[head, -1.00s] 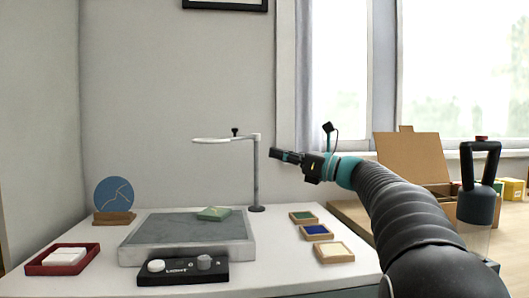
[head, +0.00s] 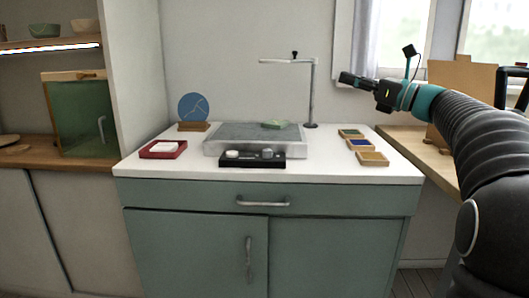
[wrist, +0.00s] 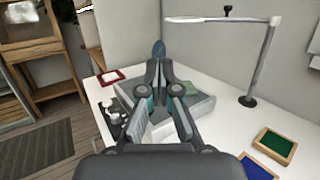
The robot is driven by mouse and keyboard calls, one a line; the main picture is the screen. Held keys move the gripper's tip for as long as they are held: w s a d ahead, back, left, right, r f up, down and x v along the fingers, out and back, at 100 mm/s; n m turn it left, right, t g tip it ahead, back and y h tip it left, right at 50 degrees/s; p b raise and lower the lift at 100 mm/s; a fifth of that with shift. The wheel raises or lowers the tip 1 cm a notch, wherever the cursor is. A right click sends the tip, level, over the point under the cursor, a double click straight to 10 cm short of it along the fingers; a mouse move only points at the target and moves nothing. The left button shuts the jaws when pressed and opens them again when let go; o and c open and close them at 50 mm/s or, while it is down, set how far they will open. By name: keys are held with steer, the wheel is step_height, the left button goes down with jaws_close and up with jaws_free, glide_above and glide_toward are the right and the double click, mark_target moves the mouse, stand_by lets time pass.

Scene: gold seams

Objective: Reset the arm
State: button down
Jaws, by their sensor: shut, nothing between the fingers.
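My gripper (head: 358,81) is at the upper right in the head view, raised above the right side of the white-topped cabinet, pointing left. It is shut and empty. In the wrist view the closed fingers (wrist: 158,75) show in the middle, in front of the grey slab. The gripper is apart from everything on the counter.
The counter (head: 310,172) bears a grey slab (head: 225,135) with a green piece (head: 275,124), a control box (head: 252,160), a lamp stand (head: 313,95), a red tray (head: 163,154), a blue disc (head: 193,106) and small colored trays (head: 373,158). Air above the counter's left is clear.

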steer(key=s+a+f+n+g+h+p, duration=0.1)
steer(key=s+a+f+n+g+h, duration=0.25)
steer(key=s+a+f+n, duration=0.35)
steer(key=s+a+f+n+g+h+p, duration=0.1)
steer(key=s+a+f+n+g+h, duration=0.25)
steer(key=s+f, duration=0.6)
steer(key=s+d+f+n+h, duration=0.2)
steer(key=s+f+n+h, duration=0.2)
steer(key=s+f+n, duration=0.3)
steer(key=s+d+f+n+h+p, duration=0.1)
steer(key=s+d+f+n+h, duration=0.2)
steer(key=s, duration=1)
step_height(320, 180, down, 7)
steer(key=n+h, duration=0.2)
steer(key=n, duration=0.3)
steer(key=shift+s+d+f, duration=0.15)
steer(key=shift+s+d, duration=0.05)
steer(key=shift+s, duration=0.05)
